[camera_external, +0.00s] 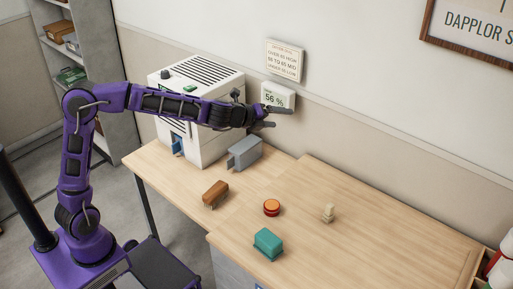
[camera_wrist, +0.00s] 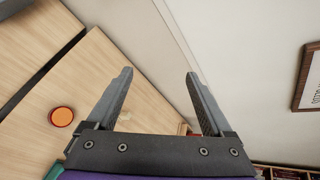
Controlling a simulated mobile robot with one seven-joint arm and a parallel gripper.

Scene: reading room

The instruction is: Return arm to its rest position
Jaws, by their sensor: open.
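My purple arm (camera_external: 75,150) rises from its base at the left and stretches out to the right above the table. My gripper (camera_external: 290,117) is at its end, in front of the wall by the small display reading 56 % (camera_external: 276,97). In the wrist view my gripper (camera_wrist: 155,85) has its two fingers wide apart, with nothing between them but the table edge and wall behind. It is open and empty, well above the tabletop.
A white machine (camera_external: 197,75) and a grey box (camera_external: 244,153) stand at the table's back left. A brown brush-like block (camera_external: 215,193), an orange-red button (camera_external: 271,208), a teal block (camera_external: 267,243) and a small beige figure (camera_external: 328,212) sit on the table (camera_external: 400,235). Shelves (camera_external: 105,65) stand behind my arm.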

